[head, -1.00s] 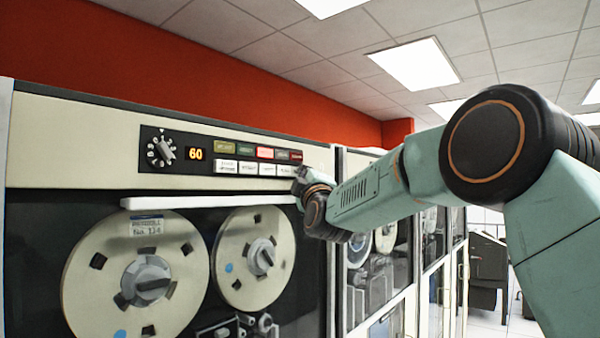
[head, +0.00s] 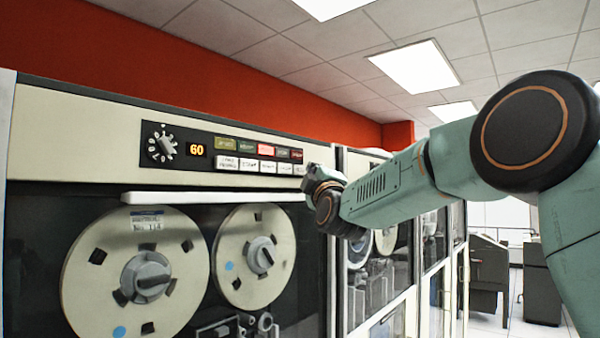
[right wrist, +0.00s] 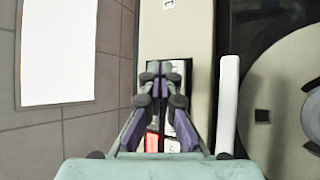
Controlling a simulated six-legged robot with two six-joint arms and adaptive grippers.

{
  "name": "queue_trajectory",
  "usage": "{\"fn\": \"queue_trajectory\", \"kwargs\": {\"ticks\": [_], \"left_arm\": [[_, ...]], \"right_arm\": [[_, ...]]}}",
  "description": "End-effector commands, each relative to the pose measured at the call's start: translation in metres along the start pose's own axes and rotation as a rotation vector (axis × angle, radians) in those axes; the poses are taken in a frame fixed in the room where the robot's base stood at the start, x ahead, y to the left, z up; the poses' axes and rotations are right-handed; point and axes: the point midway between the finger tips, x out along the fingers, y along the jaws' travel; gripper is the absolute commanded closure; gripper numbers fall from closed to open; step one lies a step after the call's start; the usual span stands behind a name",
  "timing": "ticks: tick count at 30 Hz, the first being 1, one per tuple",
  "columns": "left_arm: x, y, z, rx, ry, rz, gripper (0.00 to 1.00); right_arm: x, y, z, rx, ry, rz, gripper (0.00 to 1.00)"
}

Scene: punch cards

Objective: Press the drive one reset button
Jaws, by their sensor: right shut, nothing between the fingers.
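The drive one control panel (head: 170,153) is a black strip with a dial, an orange "60" display (head: 196,149), a row of coloured lamps and a lower row of white push buttons (head: 247,165). One red lamp (head: 265,151) is lit; it also shows in the right wrist view (right wrist: 152,143). The labels are too small to read, so I cannot tell which button is reset. My right gripper (head: 310,178) is at the panel's right end, just beside the last white button. In the right wrist view its fingers (right wrist: 162,68) are shut and empty, hiding several buttons. Contact cannot be told.
A white ledge (head: 165,197) juts out below the panel, close to the gripper; it also shows in the right wrist view (right wrist: 228,105). Below are two tape reels (head: 85,268) (head: 284,270). More tape cabinets stand to the right behind my arm.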

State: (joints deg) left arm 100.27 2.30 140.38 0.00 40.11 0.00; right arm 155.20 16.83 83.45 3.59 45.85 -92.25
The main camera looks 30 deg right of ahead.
Motion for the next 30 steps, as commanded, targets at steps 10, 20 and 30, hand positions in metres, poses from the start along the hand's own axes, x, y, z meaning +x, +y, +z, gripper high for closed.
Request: {"fn": "queue_trajectory", "kwargs": {"ticks": [10,20,30], "left_arm": [[0.021,0.0,0.0,0.0,0.0,0.0,0.6],[0.027,0.0,0.0,0.0,0.0,0.0,0.6],[0.026,0.0,0.0,0.0,0.0,0.0,0.6]], "right_arm": [[-0.023,0.013,0.017,0.003,-0.002,0.0,1.0],[-0.032,0.02,0.023,0.001,0.0,-0.001,1.0],[-0.031,0.021,0.023,0.001,0.0,-0.001,1.0]]}}
